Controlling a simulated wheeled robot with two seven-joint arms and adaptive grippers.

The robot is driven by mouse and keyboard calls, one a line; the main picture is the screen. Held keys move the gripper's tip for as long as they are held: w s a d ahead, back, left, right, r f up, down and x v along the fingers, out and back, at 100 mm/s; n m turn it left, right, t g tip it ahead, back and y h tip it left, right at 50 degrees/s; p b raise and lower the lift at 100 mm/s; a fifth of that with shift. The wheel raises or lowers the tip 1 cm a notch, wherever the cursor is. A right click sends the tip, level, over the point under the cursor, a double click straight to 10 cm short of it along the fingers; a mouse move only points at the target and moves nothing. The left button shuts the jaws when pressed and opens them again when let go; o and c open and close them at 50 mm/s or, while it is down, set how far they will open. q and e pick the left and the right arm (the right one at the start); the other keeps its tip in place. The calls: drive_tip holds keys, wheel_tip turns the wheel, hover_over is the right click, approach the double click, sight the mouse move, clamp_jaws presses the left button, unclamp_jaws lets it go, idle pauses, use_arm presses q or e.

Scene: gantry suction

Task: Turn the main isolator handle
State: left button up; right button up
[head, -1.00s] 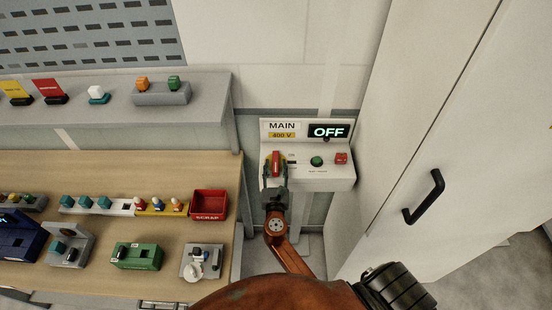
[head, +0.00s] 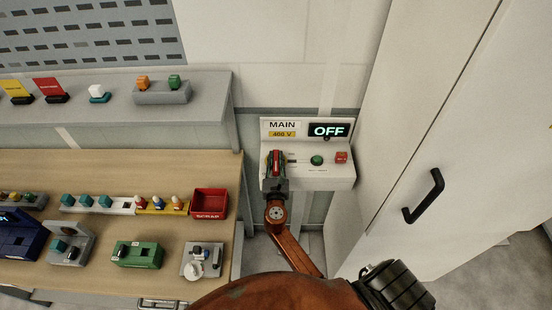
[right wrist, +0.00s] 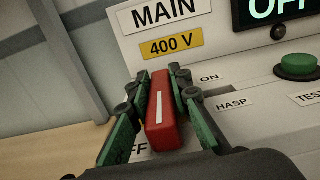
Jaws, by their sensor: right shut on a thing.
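The main isolator handle (right wrist: 162,112) is a red bar with a white line, on the front panel of the MAIN 400 V box (head: 310,178). In the right wrist view the line points up toward the sign, slightly tilted. My right gripper (head: 276,160) is shut on the handle, with a green-padded finger along each side; the fingers also show in the right wrist view (right wrist: 160,105). An ON label (right wrist: 209,78) is to the handle's right, and a partly hidden label ending in F is at its lower left. The display (head: 328,131) reads OFF. My left gripper is not in view.
A green button (head: 316,160) and a red block (head: 341,157) sit right of the handle on the same panel. A tall white cabinet (head: 400,130) with a black handle stands to the right. The wooden workbench (head: 120,167) with a red bin (head: 209,203) is to the left.

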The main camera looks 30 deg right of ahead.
clamp_jaws()
drive_tip(key=n+y, duration=0.1)
drive_tip(key=n+t+y+p, duration=0.1)
drive_tip(key=shift+d+r+y, duration=0.15)
drive_tip(key=shift+d+y, duration=0.05)
drive_tip(key=shift+y, duration=0.1)
drive_tip(key=shift+d+n+t+y, duration=0.1)
drive_tip(key=shift+n+t+y, duration=0.6)
drive_tip(key=shift+y, duration=0.5)
drive_tip(key=shift+n+y+b, duration=0.3)
drive_tip(key=shift+n+y, duration=0.3)
drive_tip(key=shift+y, duration=0.3)
drive_tip(key=o, duration=0.8)
unclamp_jaws()
drive_tip(key=shift+c, duration=0.2)
drive_tip(key=s+a, duration=0.2)
drive_tip(key=s, duration=1)
